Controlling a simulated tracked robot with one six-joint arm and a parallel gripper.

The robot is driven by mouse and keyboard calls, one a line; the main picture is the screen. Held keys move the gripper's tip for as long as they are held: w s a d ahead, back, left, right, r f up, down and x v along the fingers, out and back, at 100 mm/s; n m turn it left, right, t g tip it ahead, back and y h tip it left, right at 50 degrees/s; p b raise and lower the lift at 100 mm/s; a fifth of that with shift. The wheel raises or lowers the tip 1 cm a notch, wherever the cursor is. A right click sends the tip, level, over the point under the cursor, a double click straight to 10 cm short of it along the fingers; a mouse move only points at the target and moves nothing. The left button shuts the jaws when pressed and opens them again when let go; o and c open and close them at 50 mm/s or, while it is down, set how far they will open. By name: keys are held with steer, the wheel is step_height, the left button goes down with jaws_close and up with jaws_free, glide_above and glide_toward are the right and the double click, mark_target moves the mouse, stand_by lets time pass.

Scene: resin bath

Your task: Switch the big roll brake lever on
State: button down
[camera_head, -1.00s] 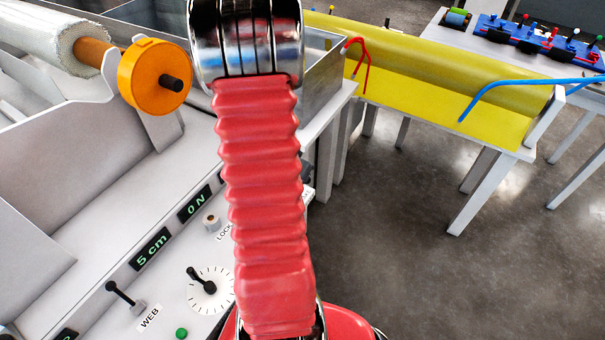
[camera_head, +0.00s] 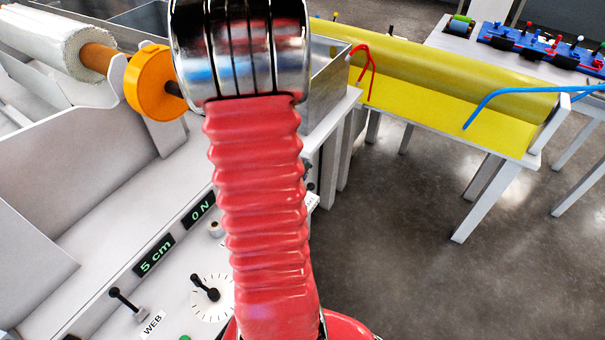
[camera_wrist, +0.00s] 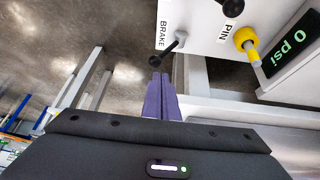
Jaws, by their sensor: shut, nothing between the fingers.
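The stem rises from a pivot at the panel's edge and leans down-left in the picture. My gripper (camera_wrist: 160,76) has its purple fingers together and empty. The fingertips are just below the black ball in the picture; whether they touch it I cannot tell. In the head view my arm stands in front and the gripper and brake lever are hidden.
A yellow knob (camera_wrist: 245,38) beside the PIN label and a 0 psi display (camera_wrist: 292,40) are right of the lever. A white roll with an orange hub (camera_head: 148,82), a WEB lever (camera_head: 127,301) and a dial (camera_head: 212,298) are on the machine.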

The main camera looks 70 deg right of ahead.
steer(key=s+a+r, duration=0.2)
steer(key=a+r, duration=0.2)
steer(key=r, duration=0.1)
steer(key=shift+s+a+r, duration=0.3)
steer(key=shift+r, duration=0.1)
stand_by(0.8)
steer(key=w+a+r+n+t, duration=0.2)
steer(key=w+a+r+n, duration=0.3)
steer(key=w+a, duration=0.35)
steer(key=w+a+r+n+t, duration=0.2)
steer(key=w+a+r+n, duration=0.35)
steer(key=w+a, duration=0.3)
steer(key=a+r+n+t+y, duration=0.1)
steer(key=a+n, duration=0.4)
steer(key=a, duration=0.7)
steer(key=a+r+n+t+y, duration=0.2)
steer(key=a+r+n+y, duration=0.2)
steer(key=a, duration=0.8)
step_height(320, 180, up, 2)
steer(key=shift+w+a+r+n+t+y, duration=0.2)
steer(key=shift+a+n+t+y, duration=0.15)
steer(key=shift+n, duration=0.5)
steer(key=c, duration=2.5)
jaws_free()
steer(key=shift+c, duration=0.2)
